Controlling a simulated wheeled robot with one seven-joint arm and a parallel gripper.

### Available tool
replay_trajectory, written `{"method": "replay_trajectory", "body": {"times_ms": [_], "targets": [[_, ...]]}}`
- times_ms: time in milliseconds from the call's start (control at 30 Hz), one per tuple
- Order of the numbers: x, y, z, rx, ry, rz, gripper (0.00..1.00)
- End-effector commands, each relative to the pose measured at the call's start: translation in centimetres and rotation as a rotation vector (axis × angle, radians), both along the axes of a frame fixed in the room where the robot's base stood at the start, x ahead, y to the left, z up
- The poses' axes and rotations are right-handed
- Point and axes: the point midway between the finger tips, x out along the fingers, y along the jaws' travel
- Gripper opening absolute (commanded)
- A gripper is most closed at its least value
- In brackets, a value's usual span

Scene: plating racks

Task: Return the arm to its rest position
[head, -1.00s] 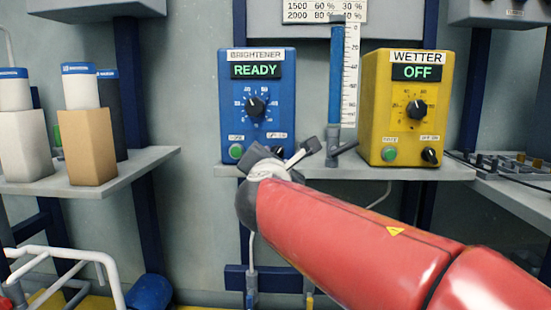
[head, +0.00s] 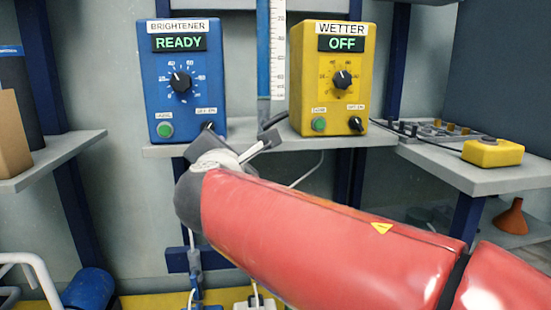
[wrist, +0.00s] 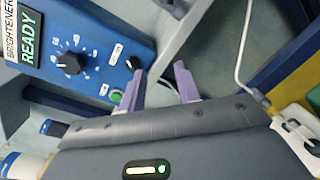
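My red arm (head: 320,230) reaches from the lower right of the head view up to the middle left. My gripper (wrist: 162,82) shows two purple fingers in the wrist view, spread apart with nothing between them. In the head view the wrist end sits just in front of the shelf edge, below the blue brightener unit (head: 180,85), which reads READY. The brightener unit also shows at the upper left of the wrist view (wrist: 85,45), close to the fingers. The yellow wetter unit (head: 331,80) reads OFF and stands to the right.
A shelf (head: 385,138) carries both units. A right-hand shelf (head: 480,180) holds a yellow button box (head: 492,152). An orange funnel (head: 510,217) stands below it. A left shelf (head: 45,165) holds containers. A white tubular rack (head: 30,265) and a blue cylinder (head: 88,290) are lower left.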

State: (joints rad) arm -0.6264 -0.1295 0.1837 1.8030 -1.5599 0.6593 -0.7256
Motion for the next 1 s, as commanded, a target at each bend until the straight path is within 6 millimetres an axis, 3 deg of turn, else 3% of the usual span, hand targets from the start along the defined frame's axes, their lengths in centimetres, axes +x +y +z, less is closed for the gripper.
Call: {"method": "replay_trajectory", "body": {"times_ms": [33, 167, 300, 433, 600, 833, 900, 1000], "targets": [[0.1, -3.2, -1.0, 0.078, 0.051, -0.072, 0.33], [-1.0, -12.0, -5.2, 0.367, 0.218, -0.297, 0.33], [-4.6, -20.5, -10.8, 0.74, 0.374, -0.582, 0.33], [-9.8, -26.0, -16.4, 1.123, 0.483, -0.858, 0.33], [-15.7, -28.6, -22.0, 1.552, 0.565, -1.137, 0.33], [-21.5, -28.2, -26.8, 2.035, 0.621, -1.412, 0.33], [-21.4, -28.0, -24.2, 2.041, 0.628, -1.414, 0.33], [-21.4, -28.0, -22.0, 2.035, 0.628, -1.413, 0.33]]}}
